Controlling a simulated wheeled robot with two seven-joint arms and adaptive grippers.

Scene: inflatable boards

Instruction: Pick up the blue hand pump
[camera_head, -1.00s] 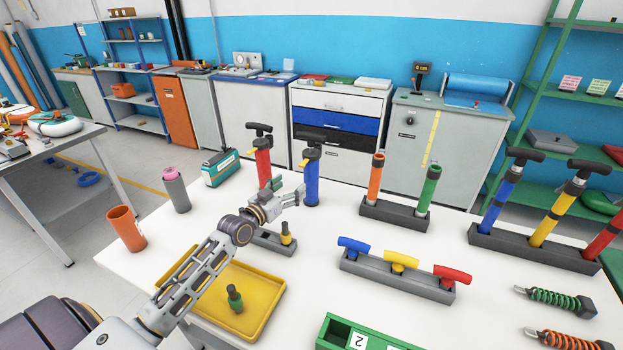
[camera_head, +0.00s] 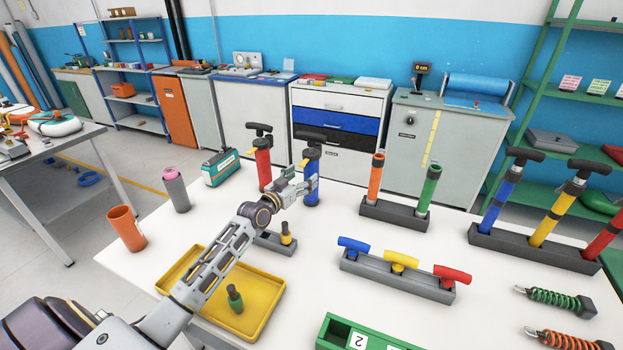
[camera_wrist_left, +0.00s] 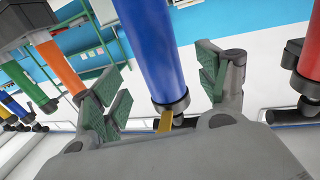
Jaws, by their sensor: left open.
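The blue hand pump (camera_head: 312,166) stands upright on the white table, with a black T-handle on top. My left gripper (camera_head: 302,186) is at its lower body. In the left wrist view the blue barrel (camera_wrist_left: 158,45) lies between the two spread fingers with green pads. A gap shows on each side of the barrel, so the jaws are open around it and not closed on it. In the head view the gripper hides part of the barrel. My right gripper does not show.
A red hand pump (camera_head: 263,162) stands close on the left of the blue one. A rack with orange and green tubes (camera_head: 395,213) is to the right. A yellow tray (camera_head: 262,318) and a small grey block (camera_head: 272,243) lie below my left arm. A green box (camera_head: 221,167) stands behind left.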

